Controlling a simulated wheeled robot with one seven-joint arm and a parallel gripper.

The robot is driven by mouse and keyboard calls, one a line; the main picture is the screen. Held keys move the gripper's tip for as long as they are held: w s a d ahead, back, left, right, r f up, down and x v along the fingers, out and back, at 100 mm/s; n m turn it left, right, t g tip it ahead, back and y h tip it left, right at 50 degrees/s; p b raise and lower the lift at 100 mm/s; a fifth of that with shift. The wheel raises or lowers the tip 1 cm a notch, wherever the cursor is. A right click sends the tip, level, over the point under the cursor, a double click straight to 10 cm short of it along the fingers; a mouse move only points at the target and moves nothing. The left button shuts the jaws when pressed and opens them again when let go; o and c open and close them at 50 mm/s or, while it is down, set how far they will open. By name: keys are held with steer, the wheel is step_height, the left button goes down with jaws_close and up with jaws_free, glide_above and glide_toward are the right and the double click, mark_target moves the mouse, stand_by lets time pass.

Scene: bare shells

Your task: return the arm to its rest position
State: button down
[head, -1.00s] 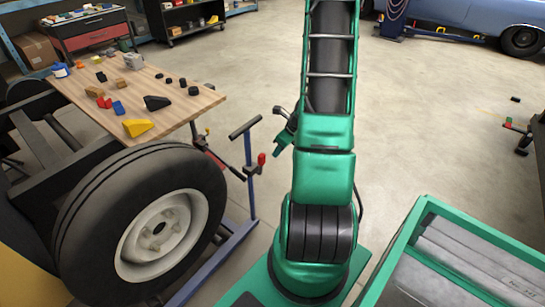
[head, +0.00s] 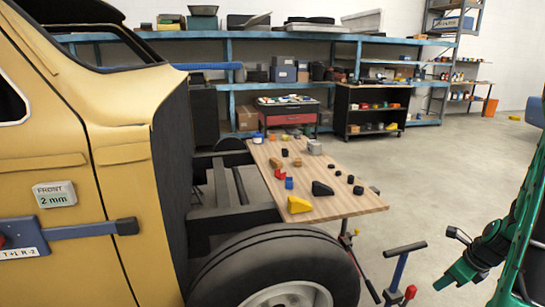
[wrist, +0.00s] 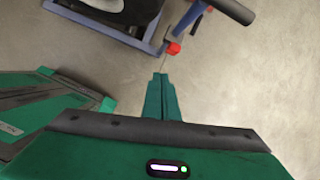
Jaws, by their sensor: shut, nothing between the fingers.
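A stand with a dark bar and a red clamp (wrist: 173,47) shows just beyond the fingertips in the wrist view.
The table holds a yellow wedge (head: 299,204), a black wedge (head: 322,188) and several small blocks. A tyre (head: 262,262) and a yellow truck cab (head: 80,150) stand left. Blue shelving (head: 225,60) lines the back. Floor (head: 440,180) right of the table is clear.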

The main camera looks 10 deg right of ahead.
steer(key=s+a+r+n+g, duration=0.4)
steer(key=s+a+r+n, duration=1.3)
steer(key=n, duration=0.8)
steer(key=shift+s+a+r, duration=0.35)
steer(key=shift+a+r, duration=0.4)
steer(key=shift+r, duration=0.1)
steer(key=shift+w+f, duration=0.25)
steer(key=shift+w, duration=0.4)
